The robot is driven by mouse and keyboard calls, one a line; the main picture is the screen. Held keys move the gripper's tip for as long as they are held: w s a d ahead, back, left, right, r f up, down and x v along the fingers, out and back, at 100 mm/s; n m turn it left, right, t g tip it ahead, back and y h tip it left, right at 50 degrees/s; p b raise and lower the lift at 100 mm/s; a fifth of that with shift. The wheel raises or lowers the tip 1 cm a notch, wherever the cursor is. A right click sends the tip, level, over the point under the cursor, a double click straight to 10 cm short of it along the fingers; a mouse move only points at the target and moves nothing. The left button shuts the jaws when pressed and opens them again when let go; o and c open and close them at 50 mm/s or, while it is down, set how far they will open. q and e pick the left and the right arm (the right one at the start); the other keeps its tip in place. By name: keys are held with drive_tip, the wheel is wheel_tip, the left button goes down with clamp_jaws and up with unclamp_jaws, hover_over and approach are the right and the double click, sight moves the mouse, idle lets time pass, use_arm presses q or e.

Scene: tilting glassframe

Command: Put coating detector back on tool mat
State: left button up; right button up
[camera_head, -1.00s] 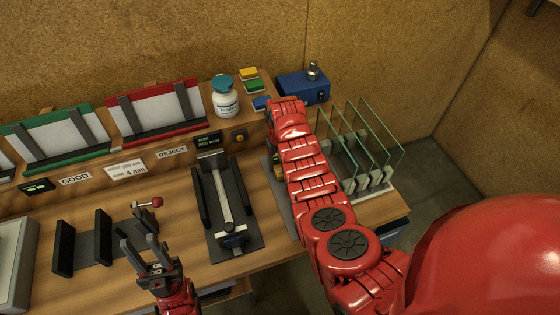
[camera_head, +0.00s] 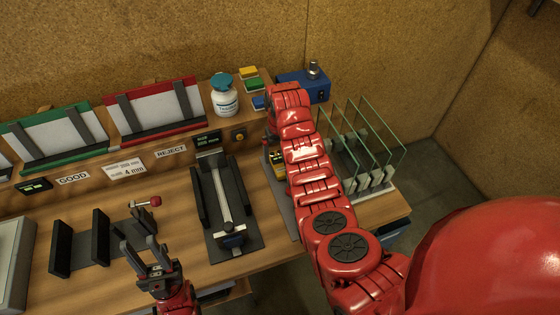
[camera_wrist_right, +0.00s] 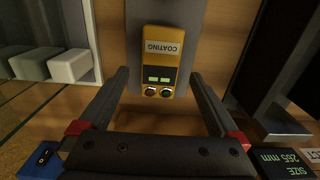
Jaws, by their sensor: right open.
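The coating detector (camera_wrist_right: 160,68) is a yellow and black box with a COATING label. It lies on the grey tool mat (camera_wrist_right: 108,40), with its near end at or slightly past the mat's edge in the right wrist view. In the head view the detector (camera_head: 277,168) shows partly beside my right arm, on the mat (camera_head: 286,208). My right gripper (camera_wrist_right: 159,76) is open; its fingers stand on either side of the detector with gaps and do not touch it. My left gripper (camera_head: 139,243) is open and empty at the front left.
A glass rack (camera_head: 370,150) with upright panes stands right of my right arm. A blue box (camera_head: 300,84) and white bottle (camera_head: 224,100) are behind. A black sliding gauge (camera_head: 226,205) lies left of the mat. Black uprights (camera_head: 62,248) stand near my left gripper.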

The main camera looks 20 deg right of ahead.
sight(280, 163)
wheel_tip(280, 163, up, 8)
drive_tip(key=p, duration=0.1)
drive_tip(key=shift+p, duration=0.4)
drive_tip(key=shift+f, duration=0.2)
